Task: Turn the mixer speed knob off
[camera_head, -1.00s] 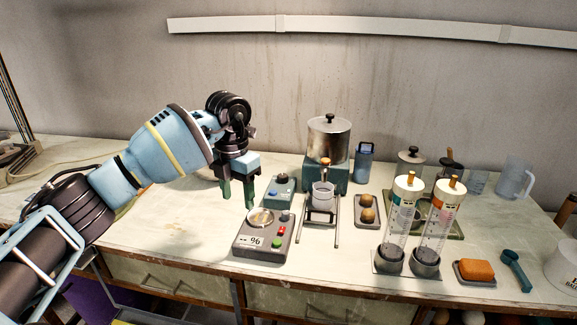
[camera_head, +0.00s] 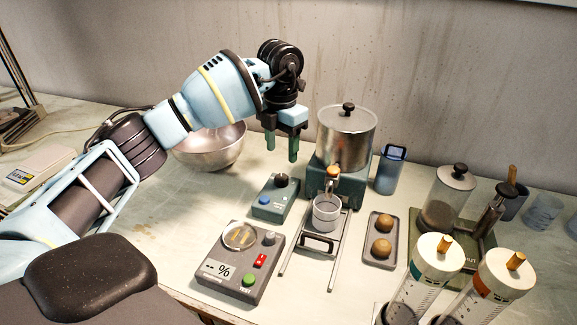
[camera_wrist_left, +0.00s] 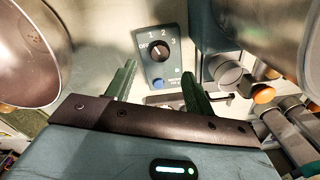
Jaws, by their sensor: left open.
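The mixer speed control is a small teal box (camera_head: 272,198) with a black knob (camera_head: 281,180) and a blue button. In the left wrist view the knob (camera_wrist_left: 159,49) sits on a dial marked OFF, 1, 2, 3; I cannot tell for sure which mark it points at. My left gripper (camera_head: 281,148) is open and empty, its green fingers pointing down above the knob and apart from it. In the left wrist view its fingers (camera_wrist_left: 160,88) stand on either side of the box's near end. My right gripper is not in view.
A steel bowl (camera_head: 211,150) stands left of the gripper. A metal pot on a teal base (camera_head: 347,137) stands close on the right, with a small beaker on a stand (camera_head: 326,212). A grey scale (camera_head: 236,268) lies in front. A tray with two balls (camera_head: 380,240) is further right.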

